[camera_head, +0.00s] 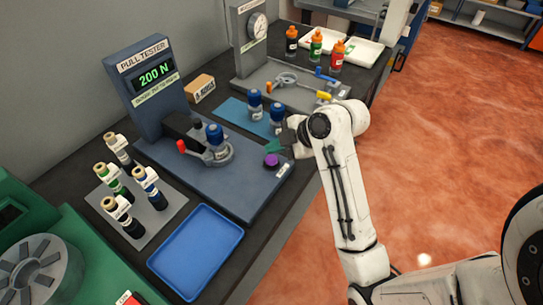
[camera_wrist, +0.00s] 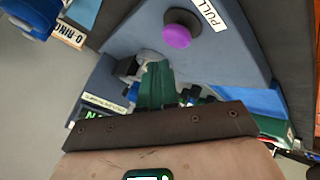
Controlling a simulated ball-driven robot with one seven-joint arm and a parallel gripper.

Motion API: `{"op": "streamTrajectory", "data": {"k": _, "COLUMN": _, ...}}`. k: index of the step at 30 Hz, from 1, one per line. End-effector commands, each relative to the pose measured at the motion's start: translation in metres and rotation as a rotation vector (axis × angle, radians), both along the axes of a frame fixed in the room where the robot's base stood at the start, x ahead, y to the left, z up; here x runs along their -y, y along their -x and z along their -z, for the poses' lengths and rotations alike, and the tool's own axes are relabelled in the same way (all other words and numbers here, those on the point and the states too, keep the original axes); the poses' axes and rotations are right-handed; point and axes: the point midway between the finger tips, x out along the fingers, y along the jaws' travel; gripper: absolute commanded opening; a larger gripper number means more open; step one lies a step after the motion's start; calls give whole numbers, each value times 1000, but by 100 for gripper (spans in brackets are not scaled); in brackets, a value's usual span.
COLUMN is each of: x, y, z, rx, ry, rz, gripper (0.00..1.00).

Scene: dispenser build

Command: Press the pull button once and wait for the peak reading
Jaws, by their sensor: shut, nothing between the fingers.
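The pull tester (camera_head: 150,85) stands at the back left, and its green display (camera_head: 155,75) reads 200 N. The purple pull button (camera_head: 271,160) is on the right end of the tester's blue-grey base. In the wrist view the button (camera_wrist: 180,33) lies beside the PULL label (camera_wrist: 208,14). My gripper (camera_head: 274,147) has green fingers, shut and empty, close to the button. In the wrist view the fingers (camera_wrist: 155,85) appear clear of the button, though the height gap is hard to judge. A blue-topped part (camera_head: 215,135) sits in the tester's holder.
A blue tray (camera_head: 197,250) and a rack of several labelled cylinders (camera_head: 160,213) stand in front of the tester. Blue-topped parts (camera_head: 255,104) on a blue mat stand behind my gripper. A gauge fixture (camera_head: 252,35) and three bottles (camera_head: 315,45) are farther back.

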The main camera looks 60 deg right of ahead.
Motion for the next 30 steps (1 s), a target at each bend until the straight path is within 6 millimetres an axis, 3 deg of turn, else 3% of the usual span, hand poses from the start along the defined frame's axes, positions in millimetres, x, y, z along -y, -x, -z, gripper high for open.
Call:
{"op": "streamTrajectory", "data": {"k": 1, "x": 0, "y": 0, "z": -10, "rx": 0, "ry": 1, "rz": -1, "gripper": 0}}
{"op": "streamTrajectory", "data": {"k": 12, "x": 0, "y": 0, "z": -41, "rx": 0, "ry": 0, "rz": 0, "gripper": 0}}
{"op": "streamTrajectory", "data": {"k": 30, "x": 0, "y": 0, "z": -41, "rx": 0, "ry": 0, "rz": 0, "gripper": 0}}
